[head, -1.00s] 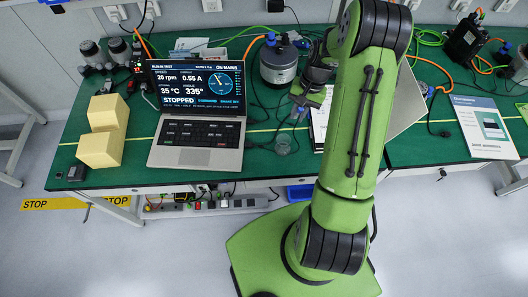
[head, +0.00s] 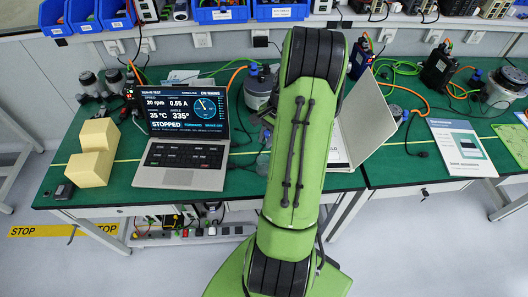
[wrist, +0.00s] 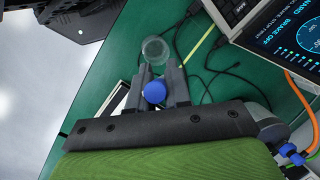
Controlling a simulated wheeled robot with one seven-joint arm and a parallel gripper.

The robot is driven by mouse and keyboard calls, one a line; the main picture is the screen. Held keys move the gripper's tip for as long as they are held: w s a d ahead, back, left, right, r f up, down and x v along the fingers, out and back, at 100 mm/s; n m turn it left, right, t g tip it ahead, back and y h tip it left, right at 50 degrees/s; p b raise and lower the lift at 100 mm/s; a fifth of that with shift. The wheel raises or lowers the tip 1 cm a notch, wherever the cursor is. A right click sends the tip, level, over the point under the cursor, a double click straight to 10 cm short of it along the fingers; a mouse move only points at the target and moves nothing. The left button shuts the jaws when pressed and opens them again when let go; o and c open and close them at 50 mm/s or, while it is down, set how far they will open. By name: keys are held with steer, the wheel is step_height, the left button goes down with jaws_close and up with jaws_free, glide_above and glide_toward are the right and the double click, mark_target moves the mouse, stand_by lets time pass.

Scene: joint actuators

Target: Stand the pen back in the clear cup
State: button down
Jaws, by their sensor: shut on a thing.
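The clear cup (wrist: 155,49) stands on the green table, just beyond my fingertips in the wrist view. In the head view the cup (head: 263,163) shows at the left edge of my arm, partly hidden by it. My gripper (wrist: 158,78) is shut on the pen (wrist: 154,92). Only the pen's round blue end shows between the fingers; the rest of it is hidden. The cup looks empty. The wrist picture does not settle how high the pen is above the cup. In the head view my arm hides most of the gripper.
An open laptop (head: 183,150) stands left of the cup. Yellow blocks (head: 93,153) are at the far left. A grey canister (head: 259,91) and cables lie behind the cup. A silver panel (head: 368,127) and papers are to the right of my arm.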

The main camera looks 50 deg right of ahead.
steer(key=shift+f, duration=1.9)
steer(key=shift+f+b, duration=0.1)
steer(key=shift+b, duration=0.25)
steer(key=shift+f+b, duration=0.35)
steer(key=shift+f, duration=0.15)
steer(key=c, duration=1.1)
jaws_free()
steer(key=p+v, duration=0.3)
steer(key=v, duration=1)
steer(key=shift+a+r, duration=0.1)
steer(key=shift+r, duration=0.05)
